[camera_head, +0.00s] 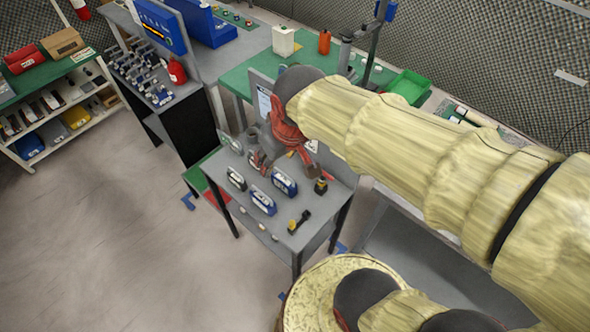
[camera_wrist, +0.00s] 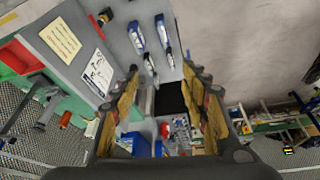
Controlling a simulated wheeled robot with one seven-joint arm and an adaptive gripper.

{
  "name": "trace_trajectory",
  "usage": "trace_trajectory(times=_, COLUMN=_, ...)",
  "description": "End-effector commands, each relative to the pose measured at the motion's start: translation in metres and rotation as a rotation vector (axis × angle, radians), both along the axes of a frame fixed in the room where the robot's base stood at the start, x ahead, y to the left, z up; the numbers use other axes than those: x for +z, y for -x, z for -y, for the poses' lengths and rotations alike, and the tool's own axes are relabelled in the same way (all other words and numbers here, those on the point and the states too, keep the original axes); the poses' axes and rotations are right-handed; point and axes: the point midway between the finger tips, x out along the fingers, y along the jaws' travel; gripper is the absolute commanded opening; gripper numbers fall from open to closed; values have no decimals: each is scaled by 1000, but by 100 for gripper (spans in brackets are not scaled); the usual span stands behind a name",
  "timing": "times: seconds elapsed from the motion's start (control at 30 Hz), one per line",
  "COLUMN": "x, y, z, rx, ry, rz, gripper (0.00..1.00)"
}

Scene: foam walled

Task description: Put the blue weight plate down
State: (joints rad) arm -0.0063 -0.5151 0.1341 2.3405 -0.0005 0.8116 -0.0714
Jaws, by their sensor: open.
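Blue-and-white pieces stand on the grey table (camera_head: 252,228). One blue piece (camera_head: 262,201) is near the table's middle and another blue piece (camera_head: 285,182) is just behind it to the right. I cannot tell which is the blue weight plate. In the wrist view, a blue-and-white piece (camera_wrist: 136,36) and a second one (camera_wrist: 162,31) show near the top. My gripper (camera_head: 287,157) is above the back part of the table, behind these pieces. In the wrist view my gripper (camera_wrist: 168,92) has its padded fingers wide apart, with nothing held between them.
Black-and-yellow pieces (camera_head: 299,221) stand on the table's right side. A panel with paper sheets (camera_wrist: 75,48) rises at the table's back. A black cabinet (camera_head: 180,130) with small items stands to the left. The floor (camera_head: 110,240) at the front left is clear.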

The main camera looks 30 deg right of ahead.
Motion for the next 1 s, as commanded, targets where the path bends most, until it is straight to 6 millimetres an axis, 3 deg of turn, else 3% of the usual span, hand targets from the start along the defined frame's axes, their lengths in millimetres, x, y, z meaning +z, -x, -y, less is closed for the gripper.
trace_trajectory(times=0.13, x=25, y=40, z=1, rx=-37, ry=-15, rz=70, gripper=45)
trace_trajectory(times=0.33, x=36, y=70, z=2, rx=-67, ry=-28, rz=114, gripper=45)
trace_trajectory(times=0.77, x=35, y=75, z=2, rx=-72, ry=-31, rz=121, gripper=45)
trace_trajectory(times=1.0, x=10, y=75, z=2, rx=-71, ry=-30, rz=121, gripper=45)
